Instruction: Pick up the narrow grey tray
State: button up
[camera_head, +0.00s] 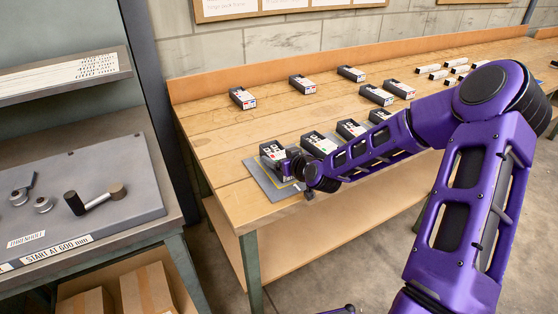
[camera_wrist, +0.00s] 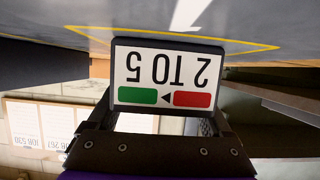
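A narrow dark grey tray (camera_wrist: 114,60), seen end-on, fills the middle of the wrist view. Its white label reads "2 TO 5" upside down, above green and red blocks. I take it as the narrow grey tray, though its inside is hidden. In the head view this labelled tray (camera_head: 272,149) is at the bench's near left corner, over a grey mat (camera_head: 262,181). My gripper (camera_wrist: 162,118) has a finger against each side of it and looks shut on it. In the head view my gripper (camera_head: 296,168) is partly hidden by my wrist. I cannot tell whether the tray touches the mat.
Similar dark labelled trays stand close to the right, one (camera_head: 319,144) nearest. More stand behind, such as one (camera_head: 242,97) at the back left. The wooden bench (camera_head: 222,143) has clear boards between the rows. A grey side table (camera_head: 140,190) stands left, across a gap.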

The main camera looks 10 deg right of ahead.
jog(key=c, duration=1)
